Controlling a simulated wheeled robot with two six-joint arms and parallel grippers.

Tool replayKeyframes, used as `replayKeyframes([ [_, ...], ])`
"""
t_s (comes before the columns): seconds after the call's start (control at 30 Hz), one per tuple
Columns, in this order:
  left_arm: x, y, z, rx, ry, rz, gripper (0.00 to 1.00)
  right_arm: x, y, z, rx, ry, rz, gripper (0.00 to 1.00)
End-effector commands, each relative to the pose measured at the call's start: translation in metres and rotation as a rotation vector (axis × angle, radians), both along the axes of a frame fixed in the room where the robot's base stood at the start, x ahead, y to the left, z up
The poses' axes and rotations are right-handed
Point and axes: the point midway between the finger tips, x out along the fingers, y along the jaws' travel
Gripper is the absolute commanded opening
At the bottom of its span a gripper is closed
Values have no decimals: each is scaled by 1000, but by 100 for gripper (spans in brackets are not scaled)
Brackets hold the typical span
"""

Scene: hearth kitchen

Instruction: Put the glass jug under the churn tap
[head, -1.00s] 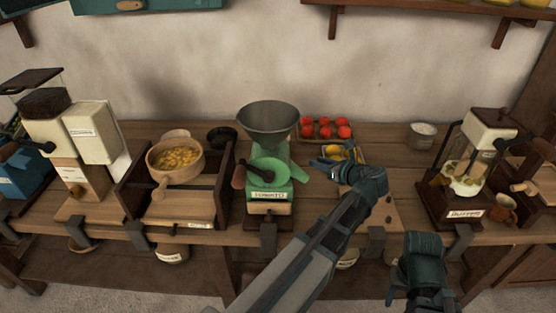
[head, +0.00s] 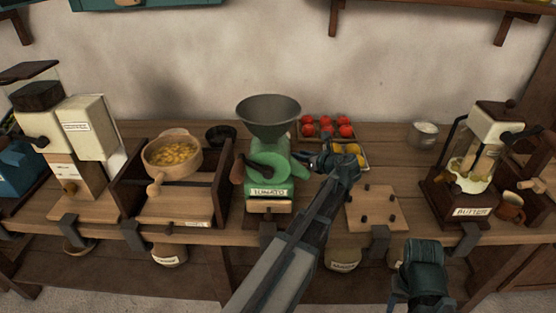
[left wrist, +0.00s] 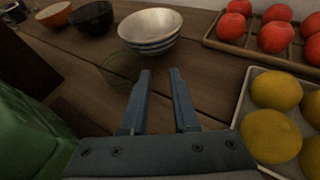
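A faint, clear glass vessel (left wrist: 120,68), perhaps the glass jug, stands on the counter in the left wrist view, just ahead and left of my left fingertips. I cannot pick it out in the head view. The butter churn (head: 480,165) stands at the right of the counter, with a brown cup (head: 510,207) beside its base. I cannot make out its tap clearly. My left gripper (head: 319,160) is right of the green tomato mill (head: 268,165). Its fingers are apart and empty (left wrist: 160,75). My right gripper (head: 425,270) is low in front of the counter; its fingers are not clear.
Tomatoes (head: 325,127) in a tray and a tray of yellow fruit (left wrist: 270,135) lie close right of my left gripper. A striped bowl (left wrist: 150,28) stands beyond the glass vessel. A pegged board (head: 375,210) lies between the mill and the churn.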

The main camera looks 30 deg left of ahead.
Motion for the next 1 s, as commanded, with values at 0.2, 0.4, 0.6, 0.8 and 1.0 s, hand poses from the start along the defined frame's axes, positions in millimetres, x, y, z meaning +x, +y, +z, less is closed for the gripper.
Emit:
replayKeyframes([
  [0.2,11,26,-14,0,1,2,28,0,0,-14,0,0,0,50],
  [0.4,11,29,-13,0,1,0,28,0,0,-13,0,0,0,50],
  [0.6,11,28,-13,0,0,0,0,0,0,-13,0,0,0,50],
  [0.8,11,28,-13,-1,0,0,0,0,0,-13,0,0,0,50],
  [1.0,11,28,-14,-2,0,0,0,0,0,-13,0,0,0,50],
])
